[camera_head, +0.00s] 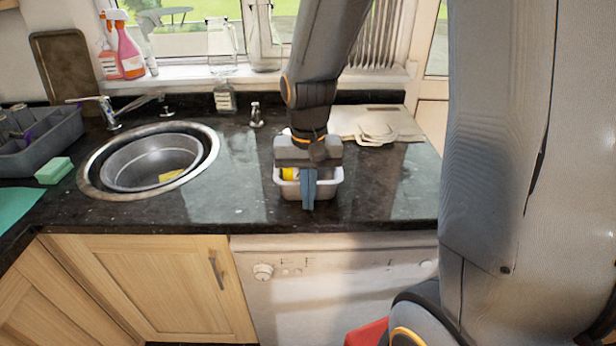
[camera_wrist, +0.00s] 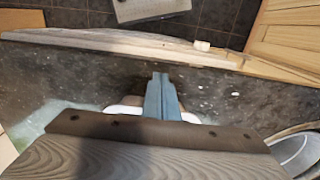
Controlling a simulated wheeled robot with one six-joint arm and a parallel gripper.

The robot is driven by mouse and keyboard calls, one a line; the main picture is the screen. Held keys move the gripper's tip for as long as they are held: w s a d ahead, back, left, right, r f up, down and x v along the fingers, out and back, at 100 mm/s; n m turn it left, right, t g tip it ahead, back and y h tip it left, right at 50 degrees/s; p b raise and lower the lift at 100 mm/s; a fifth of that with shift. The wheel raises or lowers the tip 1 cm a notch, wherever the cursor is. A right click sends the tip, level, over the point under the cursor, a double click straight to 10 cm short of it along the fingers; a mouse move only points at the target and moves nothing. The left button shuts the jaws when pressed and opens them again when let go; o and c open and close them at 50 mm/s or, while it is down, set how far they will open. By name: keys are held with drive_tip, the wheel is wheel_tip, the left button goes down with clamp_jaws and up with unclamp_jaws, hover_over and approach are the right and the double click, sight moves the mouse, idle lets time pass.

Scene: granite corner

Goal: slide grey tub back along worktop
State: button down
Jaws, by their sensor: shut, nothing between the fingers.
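The pale grey tub (camera_head: 331,188) stands on the dark worktop near its front edge, with something yellow (camera_head: 289,174) inside. My gripper (camera_head: 308,203) points down at the tub's front side, its blue fingers together and empty. The fingers cover the middle of the tub's front wall. In the wrist view, white bits of the tub (camera_wrist: 124,111) show on both sides of the fingers (camera_wrist: 161,82), mostly hidden behind my gripper. Whether the fingers touch the tub cannot be told.
The worktop (camera_head: 240,200) has free room left of the tub. Behind and right lie a pale board (camera_head: 345,120) and stacked pale pieces (camera_head: 376,128). A soap bottle (camera_head: 224,97) and a small dispenser (camera_head: 256,115) stand behind left. A round sink (camera_head: 150,160) is further left.

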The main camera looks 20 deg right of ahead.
drive_tip(key=shift+w+d+f+p, duration=0.1)
drive_tip(key=shift+w+d+p, duration=0.15)
drive_tip(key=shift+w, duration=0.4)
drive_tip(key=shift+w+d+f+p, duration=0.1)
drive_tip(key=shift+w+d+p, duration=0.1)
drive_tip(key=shift+w, duration=0.4)
drive_tip(key=shift+w+d+f+p, duration=0.15)
drive_tip(key=shift+w+p, duration=0.1)
drive_tip(key=shift+w, duration=0.4)
drive_tip(key=shift+w, duration=0.1)
